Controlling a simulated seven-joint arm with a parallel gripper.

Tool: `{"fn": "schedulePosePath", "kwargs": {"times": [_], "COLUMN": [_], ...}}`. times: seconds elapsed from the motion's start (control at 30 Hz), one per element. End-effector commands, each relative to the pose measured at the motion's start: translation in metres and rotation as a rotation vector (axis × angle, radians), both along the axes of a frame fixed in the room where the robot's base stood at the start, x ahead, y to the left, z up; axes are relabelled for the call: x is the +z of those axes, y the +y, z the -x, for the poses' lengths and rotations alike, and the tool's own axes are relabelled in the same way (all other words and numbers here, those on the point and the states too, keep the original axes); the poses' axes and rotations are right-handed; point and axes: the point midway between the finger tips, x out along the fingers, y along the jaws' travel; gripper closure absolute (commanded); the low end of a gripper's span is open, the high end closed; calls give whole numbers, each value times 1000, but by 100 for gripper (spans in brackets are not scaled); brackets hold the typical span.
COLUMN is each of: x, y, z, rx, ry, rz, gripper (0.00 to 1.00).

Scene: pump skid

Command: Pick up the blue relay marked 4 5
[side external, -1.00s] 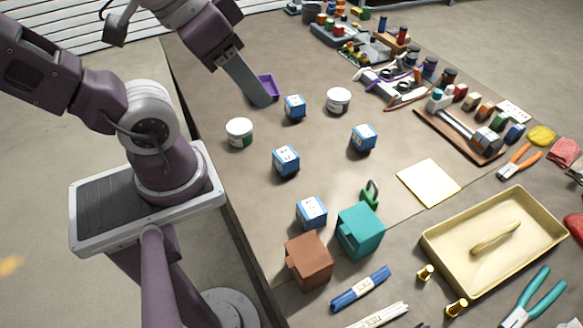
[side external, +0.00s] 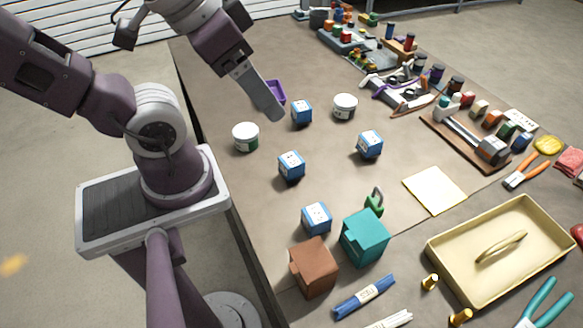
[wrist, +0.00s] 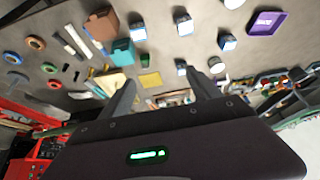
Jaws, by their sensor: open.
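Several blue relays with white tops stand on the table. In the side view one is at the back (side external: 301,112), one at the right (side external: 369,144), one in the middle (side external: 291,166) and one at the front (side external: 316,218). Their markings are too small to read, so I cannot tell which is 4 5. My gripper (side external: 272,112) is above the table, just left of the back relay; its fingers overlap in this view. In the wrist view my gripper (wrist: 160,76) is open and empty, with relays (wrist: 183,22) beyond the fingertips.
White tubs (side external: 245,137) (side external: 344,106) stand among the relays. A purple tray (side external: 276,91) is partly behind my gripper. Teal (side external: 365,238) and brown (side external: 313,268) blocks stand near the front relay. A yellow tray (side external: 500,250) lies at the right. Bare table lies between the relays.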

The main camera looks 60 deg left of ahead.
Motion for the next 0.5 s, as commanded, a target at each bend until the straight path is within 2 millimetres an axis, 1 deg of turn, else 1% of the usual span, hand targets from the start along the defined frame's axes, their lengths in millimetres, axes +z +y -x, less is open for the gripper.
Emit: {"fn": "schedulePosePath", "kwargs": {"times": [0.07, 0.13, 0.17, 0.27, 0.37, 0.4, 0.47, 0.5], "x": [-4, -15, -21, -50, -85, -100, -125, -143], "y": [2, 6, 9, 19, 27, 30, 35, 38], "z": [-4, -13, -19, -39, -58, -66, -75, -81], "rx": [-25, -79, -112, -246, -392, -453, -549, -613], "ry": [48, 151, 210, 418, 616, 692, 803, 876], "rz": [-24, -77, -111, -251, -409, -474, -578, -650], "gripper": [28, 28, 28, 28, 28, 28, 28, 28]}}
